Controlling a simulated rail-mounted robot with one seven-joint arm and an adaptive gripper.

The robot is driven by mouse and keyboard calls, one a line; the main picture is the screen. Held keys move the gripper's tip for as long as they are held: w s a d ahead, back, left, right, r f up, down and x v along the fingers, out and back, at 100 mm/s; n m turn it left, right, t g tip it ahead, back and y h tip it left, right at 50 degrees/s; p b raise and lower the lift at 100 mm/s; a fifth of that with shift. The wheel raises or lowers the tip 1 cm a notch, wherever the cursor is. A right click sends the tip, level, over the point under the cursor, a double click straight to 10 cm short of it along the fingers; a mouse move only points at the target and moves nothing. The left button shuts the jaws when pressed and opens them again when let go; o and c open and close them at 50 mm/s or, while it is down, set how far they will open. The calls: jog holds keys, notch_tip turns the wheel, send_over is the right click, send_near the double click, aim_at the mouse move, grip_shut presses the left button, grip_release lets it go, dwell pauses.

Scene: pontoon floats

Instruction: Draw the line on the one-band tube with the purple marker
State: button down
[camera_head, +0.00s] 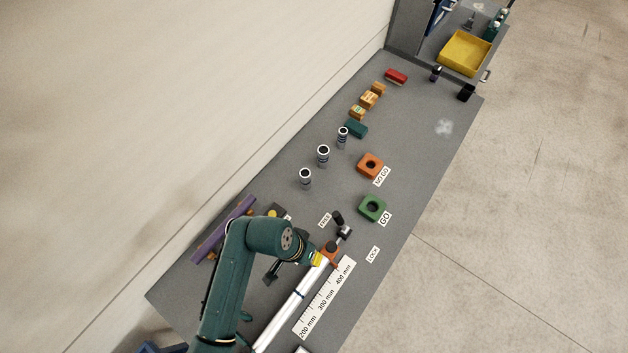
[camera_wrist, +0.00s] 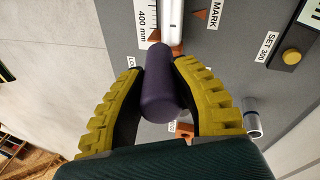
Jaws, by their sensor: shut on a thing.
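My gripper (camera_wrist: 160,90) is shut on a dark purple cylinder, the purple marker (camera_wrist: 159,82), held between its yellow ribbed fingers. Its tip is not clear to see. A long silver tube (camera_head: 283,323) lies beside the white ruler (camera_head: 327,300) and shows one dark band. The end of this tube (camera_wrist: 172,14) is just beyond the marker in the wrist view; I cannot tell if they touch. In the head view my gripper (camera_head: 317,258) is over the tube's far end, near an orange stop (camera_head: 331,250), and hides the marker.
Three short banded cylinders (camera_head: 323,155) stand mid-bench. An orange NO GO block (camera_head: 370,165) and a green GO block (camera_head: 372,208) lie to the right. A black-knobbed lever (camera_head: 338,218) is near FREE and LOCK labels.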

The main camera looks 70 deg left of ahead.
jog(key=shift+r+p, duration=0.15)
jog(key=shift+p, duration=0.3)
notch_tip(320, 180, down, 6)
jog(key=b, duration=0.3)
jog(key=shift+d+r, duration=0.1)
jog(key=shift+r, duration=0.05)
jog(key=shift+f, duration=0.3)
dwell(0.3)
jog(key=shift+p, duration=0.4)
jog(key=shift+f, duration=0.5)
dwell(1.1)
jog(key=shift+d+r, duration=0.1)
jog(key=shift+w+d+p, duration=0.15)
jog(key=shift+d+p, duration=0.1)
jog(key=shift+p, duration=0.1)
dwell(0.7)
jog(key=shift+s+a+p, duration=0.45)
jog(key=shift+a+p, duration=0.25)
jog(key=shift+p, duration=0.3)
dwell(1.2)
